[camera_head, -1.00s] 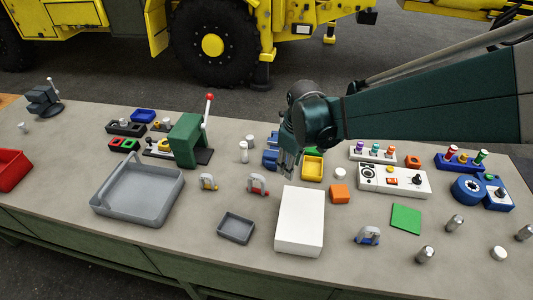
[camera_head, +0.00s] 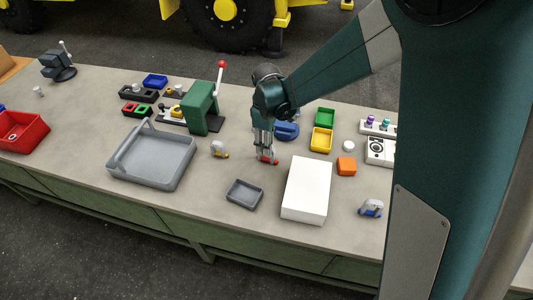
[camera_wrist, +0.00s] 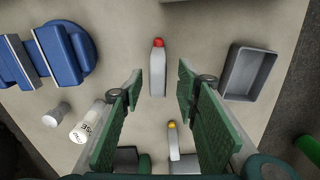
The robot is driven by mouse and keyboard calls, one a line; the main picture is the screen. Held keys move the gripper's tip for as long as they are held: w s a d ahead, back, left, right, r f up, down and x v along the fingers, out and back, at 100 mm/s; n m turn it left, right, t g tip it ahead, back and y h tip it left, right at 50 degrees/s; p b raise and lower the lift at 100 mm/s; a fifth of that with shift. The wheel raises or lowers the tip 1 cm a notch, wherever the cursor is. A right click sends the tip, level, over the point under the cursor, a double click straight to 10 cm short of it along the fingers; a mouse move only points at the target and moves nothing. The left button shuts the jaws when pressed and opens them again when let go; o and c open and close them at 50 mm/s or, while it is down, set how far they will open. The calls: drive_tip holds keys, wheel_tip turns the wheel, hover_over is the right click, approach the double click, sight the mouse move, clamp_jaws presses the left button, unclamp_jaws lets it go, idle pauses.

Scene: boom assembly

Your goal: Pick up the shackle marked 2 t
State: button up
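Three small grey shackles lie on the table: one with a yellow pin (camera_head: 219,149), one with a red pin (camera_head: 268,159) and one with blue (camera_head: 371,208). No load marking is readable on any of them. My gripper (camera_head: 265,155) points down at the red-pinned shackle and partly hides it. In the wrist view, my gripper's (camera_wrist: 160,76) green fingers stand apart, with the red-pinned shackle (camera_wrist: 157,70) seen end-on between their tips. A gap shows on both sides of it. The yellow-pinned shackle (camera_wrist: 173,142) shows lower in that view.
A small grey tray (camera_wrist: 232,92) and a white box (camera_head: 306,190) stand nearby. A blue device (camera_wrist: 50,55) and a white lettered cylinder (camera_wrist: 88,124) are close on the other side. A large grey bin (camera_head: 150,160) and a green lever press (camera_head: 201,108) stand to the left.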

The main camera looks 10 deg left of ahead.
sight(266, 158)
drive_tip(key=shift+f, duration=0.1)
idle(0.3)
drive_tip(key=shift+f, duration=1.25)
drive_tip(key=shift+w+a+f+b, duration=0.15)
drive_tip(key=shift+f+b, duration=0.3)
drive_tip(key=shift+f, duration=2.1)
clamp_jaws()
